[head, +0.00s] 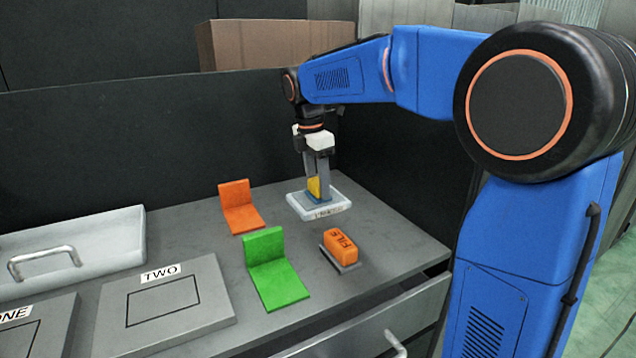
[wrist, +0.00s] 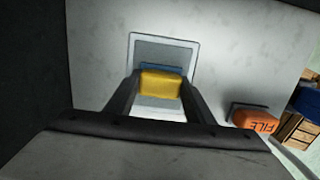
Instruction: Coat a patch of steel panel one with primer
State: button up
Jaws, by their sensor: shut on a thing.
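My gripper (head: 317,190) is shut on a yellow block (head: 314,187), held upright over a shallow white tray (head: 330,211) with a label I cannot read clearly. In the wrist view the yellow block (wrist: 161,86) sits between both fingers, with a blue part behind it, over the tray's grey inside (wrist: 178,52). I cannot tell whether the block's underside touches the tray. Steel panel one (head: 40,335), marked ONE, lies at the lower left and is partly cut off by the frame. It has a dark outlined rectangle on it.
Panel TWO (head: 165,305) lies beside panel one. A pale handled slab (head: 110,240) lies at the left. A dark wall (head: 100,130) runs behind the bench.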

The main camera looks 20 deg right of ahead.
jog(key=shift+r, duration=3.45)
